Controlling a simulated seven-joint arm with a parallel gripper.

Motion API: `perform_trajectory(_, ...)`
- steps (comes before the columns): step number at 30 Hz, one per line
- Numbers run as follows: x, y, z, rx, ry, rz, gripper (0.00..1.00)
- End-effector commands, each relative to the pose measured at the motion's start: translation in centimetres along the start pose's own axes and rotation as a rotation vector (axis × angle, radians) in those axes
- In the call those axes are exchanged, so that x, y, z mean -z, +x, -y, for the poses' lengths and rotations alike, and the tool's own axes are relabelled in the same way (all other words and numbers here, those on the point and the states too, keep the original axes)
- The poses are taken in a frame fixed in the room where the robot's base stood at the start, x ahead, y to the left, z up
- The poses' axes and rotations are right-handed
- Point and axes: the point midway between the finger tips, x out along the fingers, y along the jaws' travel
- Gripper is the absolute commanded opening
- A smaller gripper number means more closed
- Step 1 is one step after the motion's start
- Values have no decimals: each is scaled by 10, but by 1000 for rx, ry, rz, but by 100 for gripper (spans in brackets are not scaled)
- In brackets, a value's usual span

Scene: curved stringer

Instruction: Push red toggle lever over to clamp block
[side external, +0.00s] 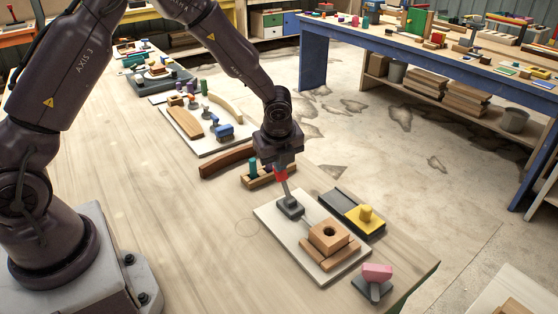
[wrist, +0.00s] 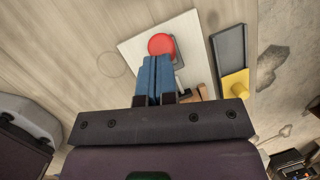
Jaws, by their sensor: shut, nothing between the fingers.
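The red toggle lever (side external: 281,175) has a red knob on a grey stem, rising from a dark clamp base (side external: 290,207) on a white board (side external: 278,229). The wooden block (side external: 328,236) with a round hole sits on the same board, between wooden rails. My gripper (wrist: 155,68) is shut, with its blue fingers together and nothing between them. Its tips are at the red knob (wrist: 161,44) in the wrist view; I cannot tell whether they touch it. In the side view the fingers are mostly hidden behind the knob. The fingers hide much of the clamp in the wrist view.
A dark tray with a yellow knobbed slider (side external: 365,218) lies right of the board. A pink-topped piece (side external: 376,277) stands near the table's front corner. A wooden holder with pegs (side external: 268,176) and a brown curved piece (side external: 228,160) lie behind. The table left of the board is clear.

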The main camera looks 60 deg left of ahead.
Motion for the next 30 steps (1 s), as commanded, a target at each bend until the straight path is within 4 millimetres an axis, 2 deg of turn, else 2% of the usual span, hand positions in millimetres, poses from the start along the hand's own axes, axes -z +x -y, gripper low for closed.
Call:
perform_trajectory(4, 10, -12, 1, 3, 4, 0, 0)
perform_trajectory(8, 27, -32, 1, 5, 5, -1, 0)
perform_trajectory(12, 22, -66, 1, 8, -2, 1, 0)
perform_trajectory(18, 19, -106, 0, 6, 0, 0, 0)
perform_trajectory(24, 17, -126, -1, 3, 0, -1, 0)
perform_trajectory(30, 17, -130, -2, 1, 1, -2, 0)
